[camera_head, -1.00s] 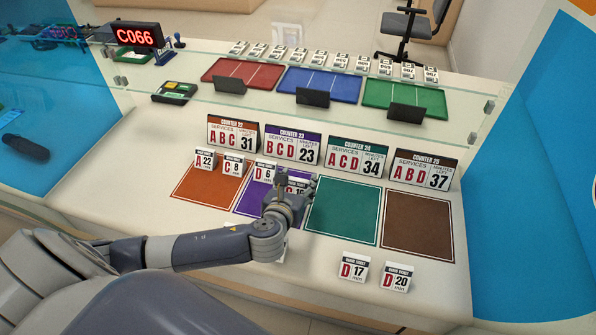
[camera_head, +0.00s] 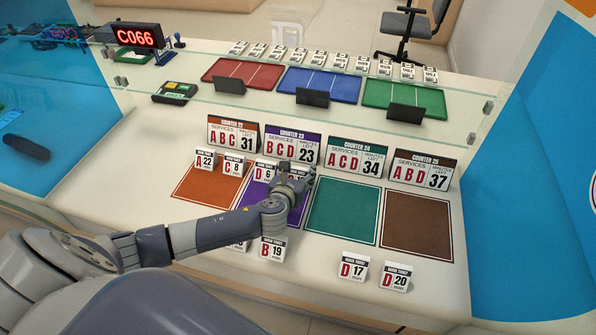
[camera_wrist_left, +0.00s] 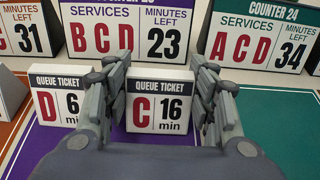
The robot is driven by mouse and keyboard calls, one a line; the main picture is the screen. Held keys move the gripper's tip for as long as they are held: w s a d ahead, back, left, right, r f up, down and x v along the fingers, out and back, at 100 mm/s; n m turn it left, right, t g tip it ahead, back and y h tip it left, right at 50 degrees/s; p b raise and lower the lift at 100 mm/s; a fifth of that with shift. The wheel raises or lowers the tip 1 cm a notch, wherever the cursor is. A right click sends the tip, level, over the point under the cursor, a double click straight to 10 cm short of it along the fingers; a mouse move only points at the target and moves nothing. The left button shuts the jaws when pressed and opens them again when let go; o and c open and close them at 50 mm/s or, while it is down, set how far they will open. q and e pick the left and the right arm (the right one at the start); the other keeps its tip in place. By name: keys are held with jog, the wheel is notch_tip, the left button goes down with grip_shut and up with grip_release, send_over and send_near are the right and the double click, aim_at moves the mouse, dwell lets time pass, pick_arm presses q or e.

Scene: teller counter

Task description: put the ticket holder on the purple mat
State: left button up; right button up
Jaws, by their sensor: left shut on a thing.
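The purple mat (camera_head: 247,205) lies second from left in the mat row, partly covered by my left arm; it also shows in the wrist view (camera_wrist_left: 75,143). My left gripper (camera_head: 300,172) is over the mat's back right part. In the wrist view its fingers (camera_wrist_left: 160,105) are shut on the white C 16 ticket holder (camera_wrist_left: 159,113), which is upright at the mat's back edge, facing me. My right gripper is out of view.
The Counter 23 sign (camera_head: 293,147) stands right behind. A 22 (camera_head: 205,160) and C 8 (camera_head: 233,166) holders stand at the orange mat's back. B 19 (camera_head: 271,249), D 17 (camera_head: 353,268) and D 20 (camera_head: 396,277) stand in front. The green mat (camera_head: 342,211) and brown mat (camera_head: 417,225) are bare.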

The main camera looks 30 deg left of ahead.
pick_arm(q)
jog(key=shift+f, duration=0.1)
jog(key=o, duration=1.1)
jog(key=shift+o, duration=0.2)
jog(key=v, duration=1.2)
jog(key=shift+s, duration=0.1)
